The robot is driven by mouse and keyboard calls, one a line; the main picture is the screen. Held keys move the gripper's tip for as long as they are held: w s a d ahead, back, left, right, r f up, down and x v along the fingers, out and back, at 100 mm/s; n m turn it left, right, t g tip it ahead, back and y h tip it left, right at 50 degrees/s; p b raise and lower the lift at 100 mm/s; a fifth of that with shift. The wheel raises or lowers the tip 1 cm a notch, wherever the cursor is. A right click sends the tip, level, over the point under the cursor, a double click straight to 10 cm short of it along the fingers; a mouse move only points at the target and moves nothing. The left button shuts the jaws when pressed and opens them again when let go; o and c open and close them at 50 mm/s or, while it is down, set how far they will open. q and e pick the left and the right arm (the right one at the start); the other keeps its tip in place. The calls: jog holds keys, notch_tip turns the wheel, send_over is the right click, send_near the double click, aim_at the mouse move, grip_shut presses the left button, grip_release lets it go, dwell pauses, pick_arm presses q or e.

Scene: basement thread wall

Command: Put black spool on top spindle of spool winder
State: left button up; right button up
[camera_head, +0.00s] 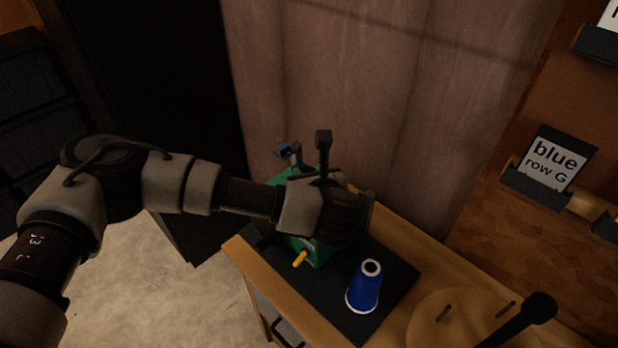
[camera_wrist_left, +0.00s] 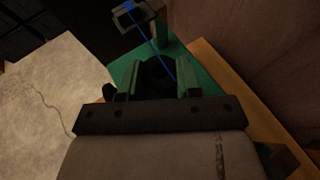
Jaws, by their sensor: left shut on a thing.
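The green spool winder (camera_head: 318,250) stands on a dark mat on a wooden table. Its yellow handle (camera_head: 300,258) sticks out at the front. My left gripper (camera_head: 345,218) is over the winder and covers much of it, including the spindle area. In the left wrist view my left gripper (camera_wrist_left: 158,82) is shut on a dark thing, seemingly the black spool (camera_wrist_left: 158,72). Whether it sits on the spindle is hidden. A blue thread (camera_wrist_left: 153,42) runs from the winder's guide (camera_wrist_left: 128,14) down towards the fingers. My right gripper is not in view.
A blue thread cone (camera_head: 364,288) stands on the dark mat (camera_head: 398,275), in front of the winder. A round wooden board (camera_head: 425,320) with pegs lies at the right. A holder labelled "blue row G" (camera_head: 550,165) hangs on the right wall. A curtain (camera_head: 345,90) is behind.

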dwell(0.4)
pick_arm(q)
jog(key=shift+f, duration=0.1)
jog(key=o, duration=1)
jog(key=shift+s+d+b, duration=0.2)
jog(key=shift+s+b, duration=0.3)
jog(key=shift+s, duration=0.05)
jog(key=v, duration=0.9)
jog(key=shift+s+r, duration=0.25)
jog(key=shift+r, duration=0.2)
